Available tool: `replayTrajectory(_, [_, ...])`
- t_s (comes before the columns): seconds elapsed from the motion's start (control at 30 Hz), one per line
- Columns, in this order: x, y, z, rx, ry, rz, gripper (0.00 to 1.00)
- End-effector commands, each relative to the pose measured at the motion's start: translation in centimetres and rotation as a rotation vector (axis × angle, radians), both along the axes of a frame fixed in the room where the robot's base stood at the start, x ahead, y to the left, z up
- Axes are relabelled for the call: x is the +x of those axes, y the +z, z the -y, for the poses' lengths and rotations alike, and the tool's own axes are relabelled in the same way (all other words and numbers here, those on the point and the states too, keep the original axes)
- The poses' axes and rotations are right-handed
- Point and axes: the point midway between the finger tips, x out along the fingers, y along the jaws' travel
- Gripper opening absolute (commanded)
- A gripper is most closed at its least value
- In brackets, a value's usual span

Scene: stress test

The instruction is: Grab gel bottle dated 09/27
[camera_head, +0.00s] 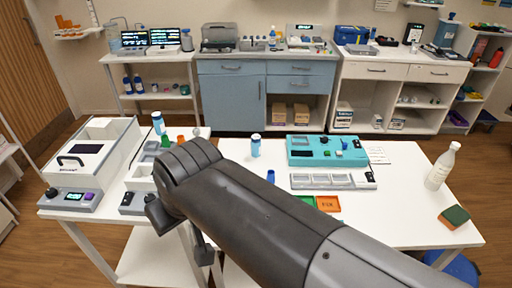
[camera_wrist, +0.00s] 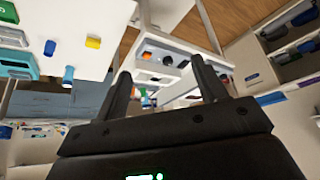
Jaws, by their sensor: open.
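A similar blue-and-white bottle (camera_head: 158,123) stands at the back of the left table. A larger white bottle (camera_head: 441,166) stands near the right edge of the right table. No date is readable on any, so I cannot tell which is the 09/27 gel bottle. My gripper (camera_head: 181,231) is open and empty, near the gap between the tables. In the wrist view my gripper (camera_wrist: 160,73) has its fingers apart with nothing between them.
A teal device (camera_head: 327,151), a grey module strip (camera_head: 325,181), an orange tray (camera_head: 328,203) and a sponge (camera_head: 454,217) are on the right table. My arm hides part of both tables. Cabinets line the back wall.

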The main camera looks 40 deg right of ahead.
Motion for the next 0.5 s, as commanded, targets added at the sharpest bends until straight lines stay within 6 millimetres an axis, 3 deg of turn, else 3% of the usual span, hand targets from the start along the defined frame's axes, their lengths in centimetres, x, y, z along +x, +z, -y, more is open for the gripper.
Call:
replayTrajectory(0.17, [2.2, 0.7, 1.0, -0.011, -0.016, -0.013, 0.65])
replayTrajectory(0.5, [11.0, 2.0, 6.5, -0.043, -0.057, -0.053, 0.65])
